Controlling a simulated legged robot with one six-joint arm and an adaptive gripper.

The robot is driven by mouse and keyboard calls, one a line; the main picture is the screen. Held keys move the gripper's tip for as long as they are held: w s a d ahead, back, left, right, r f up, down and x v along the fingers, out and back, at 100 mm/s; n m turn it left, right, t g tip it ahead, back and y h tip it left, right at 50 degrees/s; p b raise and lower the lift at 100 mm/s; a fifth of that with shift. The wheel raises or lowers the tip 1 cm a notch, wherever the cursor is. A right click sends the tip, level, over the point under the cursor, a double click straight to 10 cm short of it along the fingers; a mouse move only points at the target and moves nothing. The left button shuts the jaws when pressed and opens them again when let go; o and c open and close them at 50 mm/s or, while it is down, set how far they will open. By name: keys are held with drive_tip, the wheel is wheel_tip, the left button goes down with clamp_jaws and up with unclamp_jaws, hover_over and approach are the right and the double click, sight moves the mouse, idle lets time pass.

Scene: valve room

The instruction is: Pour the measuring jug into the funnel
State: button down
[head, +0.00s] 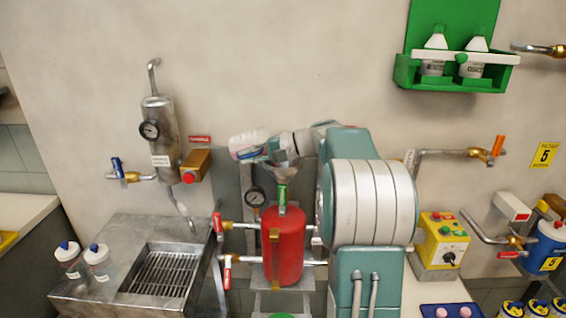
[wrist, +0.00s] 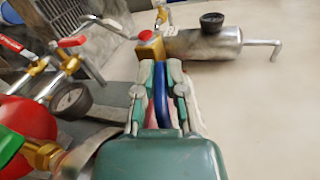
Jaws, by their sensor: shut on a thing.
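The measuring jug (head: 244,144), pale and clear with a blue handle, is up in the air and looks tilted in the head view. My gripper (head: 270,150) is shut on its handle. The blue handle (wrist: 160,92) sits between my fingers (wrist: 161,100) in the wrist view, and the jug's body is mostly hidden there. The grey metal funnel (head: 284,172) stands on top of the red tank (head: 284,245), just right of and below the jug, partly behind my gripper. I cannot tell whether liquid is flowing.
A pressure gauge (head: 256,197) and red-handled valves (head: 228,272) stand left of the tank. A steel cylinder (head: 160,140) hangs on the wall at left, above a sink with a grate (head: 163,272) and two bottles (head: 97,262). A yellow control box (head: 442,240) is at right.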

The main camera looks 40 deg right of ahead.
sight(259, 152)
drive_tip(key=shift+s+d+r+t+y+p, duration=0.4)
drive_tip(key=shift+s+d+y+p, duration=0.1)
drive_tip(key=shift+d+y, duration=0.15)
idle(0.7)
drive_tip(key=shift+s+d+r+t+y+p, duration=0.2)
drive_tip(key=shift+r+t+y, duration=0.1)
drive_tip(key=shift+t+y, duration=0.25)
drive_tip(key=shift+s+d+r+t+y+p, duration=0.15)
drive_tip(key=shift+r+t+y, duration=0.15)
drive_tip(key=shift+y, duration=0.3)
idle(0.9)
